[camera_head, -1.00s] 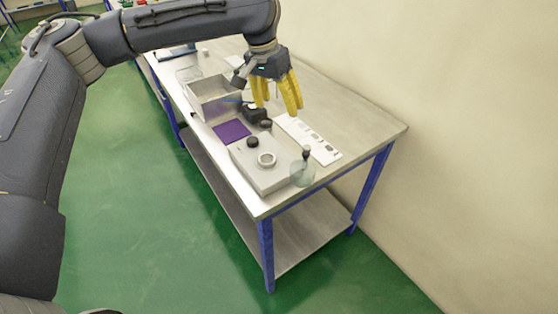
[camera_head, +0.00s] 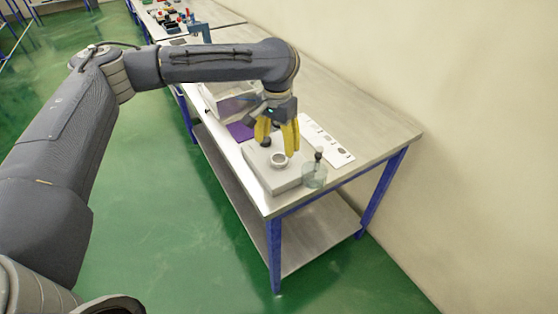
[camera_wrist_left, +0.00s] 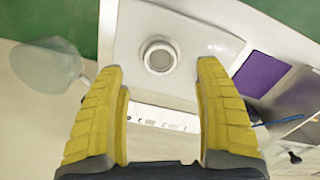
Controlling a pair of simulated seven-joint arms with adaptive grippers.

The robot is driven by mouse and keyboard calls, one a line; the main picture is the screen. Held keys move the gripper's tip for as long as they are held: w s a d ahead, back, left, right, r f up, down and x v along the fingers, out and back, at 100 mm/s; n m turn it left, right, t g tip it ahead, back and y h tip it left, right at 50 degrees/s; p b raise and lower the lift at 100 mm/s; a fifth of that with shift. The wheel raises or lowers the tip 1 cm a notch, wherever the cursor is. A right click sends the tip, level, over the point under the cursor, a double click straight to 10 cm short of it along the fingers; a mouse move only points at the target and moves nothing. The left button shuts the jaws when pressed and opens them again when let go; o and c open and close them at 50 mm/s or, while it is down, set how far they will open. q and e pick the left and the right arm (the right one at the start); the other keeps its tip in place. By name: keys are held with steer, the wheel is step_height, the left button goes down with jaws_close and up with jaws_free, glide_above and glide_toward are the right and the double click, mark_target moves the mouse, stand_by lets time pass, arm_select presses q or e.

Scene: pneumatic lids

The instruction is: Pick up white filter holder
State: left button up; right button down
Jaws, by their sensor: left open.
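The white filter holder (camera_head: 280,159) is a round ring standing on a light grey box (camera_head: 286,182) near the table's front end. It also shows in the left wrist view (camera_wrist_left: 160,56), ahead of and between the fingertips. My left gripper (camera_head: 277,146) has yellow fingers, pointing down above the box just behind the ring. In the left wrist view its fingers (camera_wrist_left: 160,72) are wide apart with nothing between them, and the ring appears apart from them. My right gripper is not in view.
A clear glass vessel (camera_head: 314,176) with a dark-topped piece stands beside the box. A white strip (camera_head: 335,150) lies to the right. A purple mat (camera_head: 240,131) and an open metal bin (camera_head: 222,104) are behind.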

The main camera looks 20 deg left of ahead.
mark_target(278, 161)
arm_select(q)
steer(key=shift+w+f, duration=0.15)
steer(key=shift+f, duration=3.4)
steer(key=c, duration=1.1)
steer(key=shift+c, duration=0.2)
